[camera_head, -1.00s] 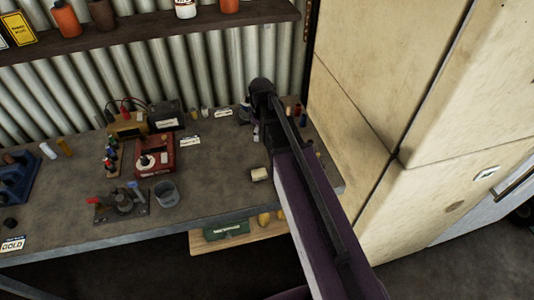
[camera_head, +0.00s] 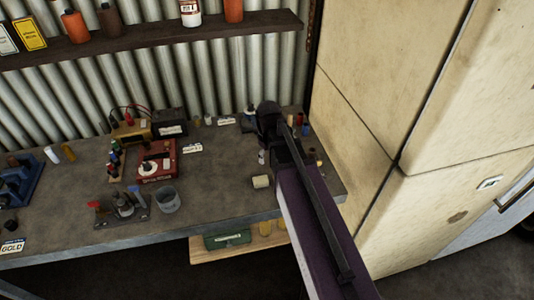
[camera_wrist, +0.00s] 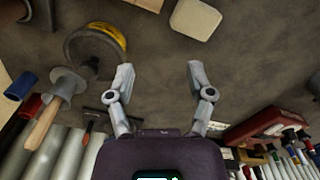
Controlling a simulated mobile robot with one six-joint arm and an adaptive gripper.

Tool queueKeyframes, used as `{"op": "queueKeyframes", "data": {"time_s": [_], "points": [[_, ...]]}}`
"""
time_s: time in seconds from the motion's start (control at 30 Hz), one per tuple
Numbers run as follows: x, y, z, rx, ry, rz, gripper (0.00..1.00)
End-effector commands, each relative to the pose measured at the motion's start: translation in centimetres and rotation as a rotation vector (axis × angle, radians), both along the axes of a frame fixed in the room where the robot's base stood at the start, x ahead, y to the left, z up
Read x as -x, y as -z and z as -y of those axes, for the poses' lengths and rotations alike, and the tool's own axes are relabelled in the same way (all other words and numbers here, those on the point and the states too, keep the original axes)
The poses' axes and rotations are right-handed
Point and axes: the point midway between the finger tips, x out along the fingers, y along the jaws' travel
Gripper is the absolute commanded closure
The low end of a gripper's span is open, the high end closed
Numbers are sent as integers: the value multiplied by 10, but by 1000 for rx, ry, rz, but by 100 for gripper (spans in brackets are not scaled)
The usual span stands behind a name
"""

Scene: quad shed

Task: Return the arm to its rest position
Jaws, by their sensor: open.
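My gripper (camera_wrist: 160,75) is open and empty in the wrist view, its two grey fingers spread above the bench top. In the head view my arm reaches from the lower right over the right end of the workbench (camera_head: 225,180), and it hides the gripper's fingers. A cream block (camera_head: 261,182) lies on the bench just left of my arm. The cream block also shows in the wrist view (camera_wrist: 195,18), beyond the fingertips and apart from them.
A red box (camera_head: 157,160), a grey cup (camera_head: 167,198) and a clamp-like tool (camera_head: 122,205) stand on the bench. A tall cream cabinet (camera_head: 365,130) rises close on the right. A shelf (camera_head: 150,38) with bottles runs above. In the wrist view, a wooden-handled tool (camera_wrist: 43,124) lies left of the fingers.

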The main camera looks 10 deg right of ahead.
Motion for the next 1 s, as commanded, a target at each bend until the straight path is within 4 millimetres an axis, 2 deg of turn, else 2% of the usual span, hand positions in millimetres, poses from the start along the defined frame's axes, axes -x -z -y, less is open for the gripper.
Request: {"op": "queueKeyframes", "data": {"time_s": [0.23,0.33,0.47,0.73,0.87,1.0], "points": [[1,0,0,0,2,0,32],[8,0,0,0,25,0,32],[28,0,-1,0,105,0,32],[79,0,-1,0,352,0,32],[91,0,-1,0,423,0,32],[92,0,-1,0,441,0,32]]}}
